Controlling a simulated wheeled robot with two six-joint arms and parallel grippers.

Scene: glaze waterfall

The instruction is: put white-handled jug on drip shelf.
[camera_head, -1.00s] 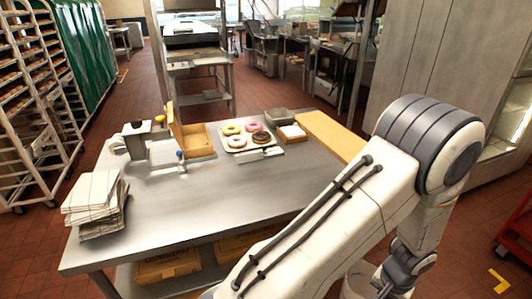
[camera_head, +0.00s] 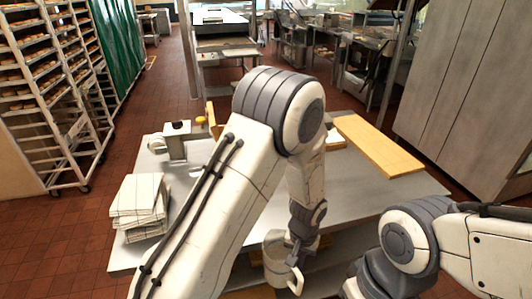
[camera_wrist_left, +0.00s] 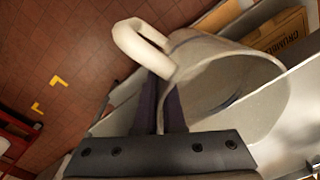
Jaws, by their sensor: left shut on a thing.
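The white-handled jug (camera_head: 275,262) hangs at the front of the steel table in the head view, below its top. In the left wrist view the pale jug (camera_wrist_left: 235,85) shows its open mouth, with the white handle (camera_wrist_left: 135,42) at upper left. My left gripper (camera_wrist_left: 160,105) is shut on the jug at the handle side; the exact contact is partly hidden. In the head view my left gripper (camera_head: 297,243) is above the jug. My right arm enters from the right, but its gripper does not show. I cannot tell which surface is the drip shelf.
The steel table (camera_head: 360,200) has a stack of folded cloths (camera_head: 140,205), a grey dispenser (camera_head: 177,138) and a wooden board (camera_head: 378,145). My left arm hides its middle. A cardboard box (camera_wrist_left: 275,35) sits on the lower shelf. A tray rack (camera_head: 60,100) stands at left.

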